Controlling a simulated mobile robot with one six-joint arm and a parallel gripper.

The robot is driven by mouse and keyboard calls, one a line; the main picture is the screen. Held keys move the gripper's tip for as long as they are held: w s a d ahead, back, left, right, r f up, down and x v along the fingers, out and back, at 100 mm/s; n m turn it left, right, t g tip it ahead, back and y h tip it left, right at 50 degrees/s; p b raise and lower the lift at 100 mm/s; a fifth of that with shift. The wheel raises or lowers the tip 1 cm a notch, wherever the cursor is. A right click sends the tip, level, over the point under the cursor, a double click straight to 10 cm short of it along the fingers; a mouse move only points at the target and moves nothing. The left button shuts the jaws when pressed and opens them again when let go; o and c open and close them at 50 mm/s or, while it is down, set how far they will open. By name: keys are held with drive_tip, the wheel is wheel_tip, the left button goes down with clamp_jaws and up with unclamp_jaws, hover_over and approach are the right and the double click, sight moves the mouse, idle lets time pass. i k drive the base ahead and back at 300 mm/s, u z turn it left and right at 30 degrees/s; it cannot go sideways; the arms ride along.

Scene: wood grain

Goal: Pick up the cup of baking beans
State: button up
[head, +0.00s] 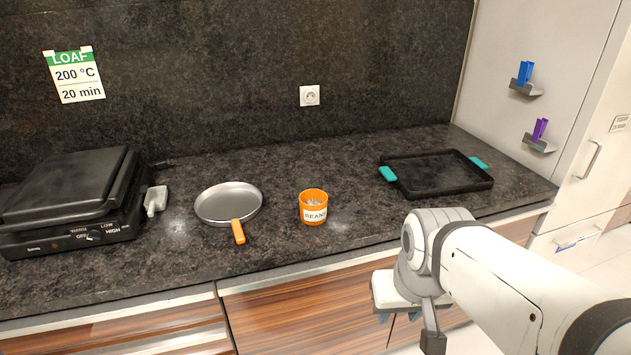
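An orange cup (313,207) with a white label reading "BEANS" stands upright on the dark stone counter. Pale contents show inside its rim. My gripper (408,325) is at the lower right, in front of the counter's edge and below the counter top. It is well apart from the cup. My arm link hides part of it, and whether its fingers are open or shut does not show clearly.
A pan (228,202) with an orange handle lies left of the cup. A black contact grill (70,205) stands at far left. A black tray (437,176) with teal handles lies right. Counter around the cup (330,262) is clear. A wall socket (309,96) is behind.

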sight(313, 203)
drive_tip(key=u, duration=0.05)
drive_tip(key=i, duration=1)
drive_tip(key=z, duration=0.05)
